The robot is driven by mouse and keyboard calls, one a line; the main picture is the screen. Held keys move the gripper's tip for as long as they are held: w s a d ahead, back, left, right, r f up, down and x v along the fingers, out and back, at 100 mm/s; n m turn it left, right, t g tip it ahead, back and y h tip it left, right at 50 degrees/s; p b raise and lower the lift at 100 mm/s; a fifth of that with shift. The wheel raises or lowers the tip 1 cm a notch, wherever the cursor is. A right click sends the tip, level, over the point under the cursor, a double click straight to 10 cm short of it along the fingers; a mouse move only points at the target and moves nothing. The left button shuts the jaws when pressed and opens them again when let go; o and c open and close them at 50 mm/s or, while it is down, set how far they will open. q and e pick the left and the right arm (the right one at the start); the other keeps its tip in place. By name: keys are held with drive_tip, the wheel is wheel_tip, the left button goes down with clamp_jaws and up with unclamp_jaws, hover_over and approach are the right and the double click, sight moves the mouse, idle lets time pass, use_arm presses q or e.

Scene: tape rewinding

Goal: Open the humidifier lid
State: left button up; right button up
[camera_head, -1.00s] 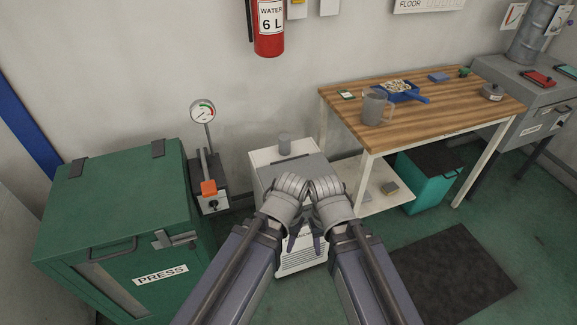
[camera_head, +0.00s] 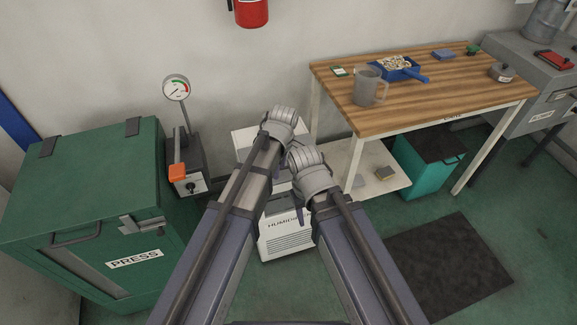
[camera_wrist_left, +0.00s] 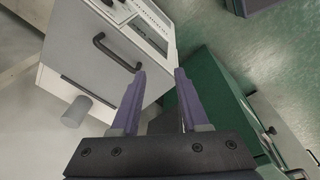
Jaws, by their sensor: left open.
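The white humidifier (camera_head: 287,243) stands on the floor in the middle of the head view, partly covered by my arms. In the left wrist view its lid (camera_wrist_left: 82,55) looks shut and has a dark bar handle (camera_wrist_left: 116,53). My left gripper (camera_wrist_left: 160,72) is open and empty, with its fingertips to the right of the handle in that view and apart from it. In the head view my left wrist is above the humidifier and hides its fingers.
A green press cabinet (camera_head: 90,190) stands on the left, with a gauge stand (camera_head: 187,178) beside the humidifier. A wooden-top bench (camera_head: 430,95) with a jug (camera_head: 370,88) stands on the right. A dark mat (camera_head: 445,265) lies on open floor at front right.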

use_arm(q)
drive_tip(key=w+d+f+n+b, duration=0.1)
drive_tip(key=w+d+n, duration=0.2)
drive_tip(key=w+n, duration=0.4)
drive_tip(key=shift+w+d+n+t, duration=0.2)
drive_tip(key=shift+w+n+t, duration=0.1)
drive_tip(key=shift+n, duration=0.4)
drive_tip(key=shift+f, duration=0.15)
drive_tip(key=f+b, duration=0.2)
drive_tip(key=w+f+b, duration=0.1)
drive_tip(key=f+b, duration=0.4)
drive_tip(key=shift+w+a+f+b, duration=0.25)
drive_tip(key=shift+b, duration=0.1)
drive_tip(key=shift+r, duration=0.1)
clamp_jaws()
idle(0.4)
